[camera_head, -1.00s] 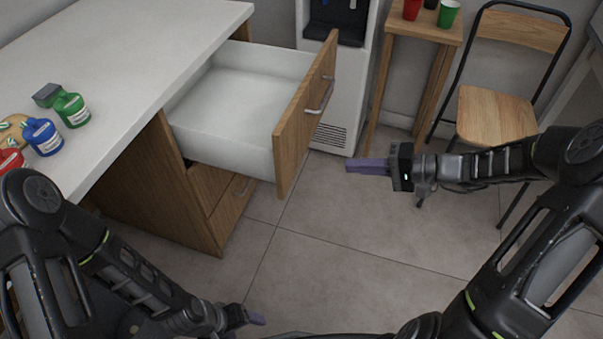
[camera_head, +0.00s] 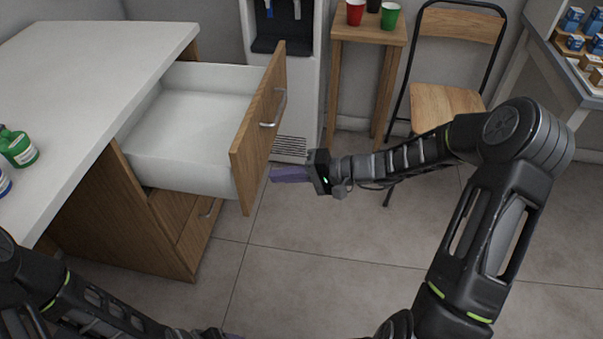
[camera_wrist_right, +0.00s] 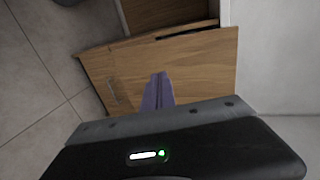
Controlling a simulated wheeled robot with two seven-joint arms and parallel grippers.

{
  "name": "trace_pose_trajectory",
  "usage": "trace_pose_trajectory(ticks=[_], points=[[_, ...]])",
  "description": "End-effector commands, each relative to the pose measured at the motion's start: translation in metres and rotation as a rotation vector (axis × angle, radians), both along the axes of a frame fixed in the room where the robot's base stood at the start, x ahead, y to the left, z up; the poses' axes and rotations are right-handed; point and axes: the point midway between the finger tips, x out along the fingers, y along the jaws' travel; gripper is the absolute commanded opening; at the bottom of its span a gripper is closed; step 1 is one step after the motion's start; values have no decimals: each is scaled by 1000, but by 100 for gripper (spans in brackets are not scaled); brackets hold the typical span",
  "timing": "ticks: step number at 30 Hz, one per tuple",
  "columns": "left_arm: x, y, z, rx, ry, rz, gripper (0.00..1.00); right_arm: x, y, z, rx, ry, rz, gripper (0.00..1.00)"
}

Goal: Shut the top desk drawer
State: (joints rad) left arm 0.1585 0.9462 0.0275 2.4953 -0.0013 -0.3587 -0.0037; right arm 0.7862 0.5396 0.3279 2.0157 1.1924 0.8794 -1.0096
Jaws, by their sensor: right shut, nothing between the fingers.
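The top desk drawer (camera_head: 185,140) is pulled far out of the desk (camera_head: 95,75), white inside, with a wooden front (camera_head: 259,125) and a metal bar handle (camera_head: 275,108). My right gripper (camera_head: 275,174) is shut and empty, its purple fingers pointing left just right of the lower part of the drawer front. In the right wrist view its fingers (camera_wrist_right: 158,92) lie in front of a wooden panel (camera_wrist_right: 195,70); I cannot tell whether they touch it. My left arm is at the bottom left of the head view; its fingers are not clearly visible.
A green bottle (camera_head: 18,148) stands on the desk's left part. A water dispenser (camera_head: 290,85), a small wooden table with cups (camera_head: 366,28) and a chair (camera_head: 445,100) stand behind. The tiled floor (camera_head: 300,270) in front is clear.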

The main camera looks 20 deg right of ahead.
Motion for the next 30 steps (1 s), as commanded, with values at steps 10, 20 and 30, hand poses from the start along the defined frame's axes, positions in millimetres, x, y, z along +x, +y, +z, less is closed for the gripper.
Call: trace_pose_trajectory(ticks=[10,20,30], points=[[0,0,0,0,0,0,71,24,39,-3,-1,1,1,0],[0,0,0,0,0,0,71,26,41,-2,-2,1,1,0],[0,0,-11,0,0,0,71,33,53,-6,0,-1,1,0]])
